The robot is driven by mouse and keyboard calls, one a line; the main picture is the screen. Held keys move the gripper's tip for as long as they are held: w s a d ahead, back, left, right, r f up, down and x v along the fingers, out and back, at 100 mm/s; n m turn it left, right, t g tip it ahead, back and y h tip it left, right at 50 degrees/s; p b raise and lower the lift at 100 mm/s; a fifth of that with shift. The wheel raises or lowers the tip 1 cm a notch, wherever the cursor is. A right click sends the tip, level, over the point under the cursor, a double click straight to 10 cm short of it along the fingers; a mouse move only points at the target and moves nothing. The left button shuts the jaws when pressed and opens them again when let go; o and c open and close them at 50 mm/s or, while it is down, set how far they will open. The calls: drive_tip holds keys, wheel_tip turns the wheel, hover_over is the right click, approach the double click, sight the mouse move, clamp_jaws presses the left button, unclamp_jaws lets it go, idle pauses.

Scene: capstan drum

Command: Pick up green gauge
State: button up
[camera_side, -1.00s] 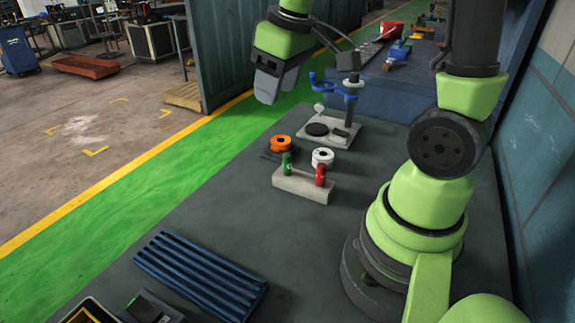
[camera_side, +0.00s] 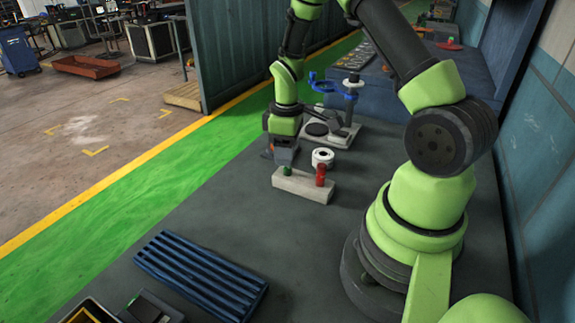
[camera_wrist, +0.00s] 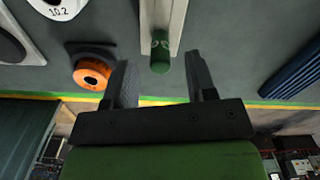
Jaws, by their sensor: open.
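The green gauge (camera_side: 287,170) stands as a small plug in the left end of the pale block (camera_side: 302,186); in the side view only its upper part shows close by my gripper. In the wrist view the green gauge (camera_wrist: 160,52) lies between the two open fingers of my gripper (camera_wrist: 157,60), apart from both. My gripper (camera_side: 283,158) points down at the block's left end and is empty. A red gauge (camera_side: 320,174) stands in the block's right end.
A white ring (camera_side: 322,157) sits just behind the block. An orange ring (camera_wrist: 92,74) shows beside one finger in the wrist view. A stand with a blue crank (camera_side: 335,85) is farther back. A blue slatted tray (camera_side: 200,275) lies at front.

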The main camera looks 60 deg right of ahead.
sight(287, 173)
wheel_tip(287, 173, down, 4)
drive_tip(key=shift+s+f, duration=0.1)
clamp_jaws()
idle(0.4)
wheel_tip(287, 173, up, 10)
drive_tip(key=shift+r, duration=0.1)
idle(0.4)
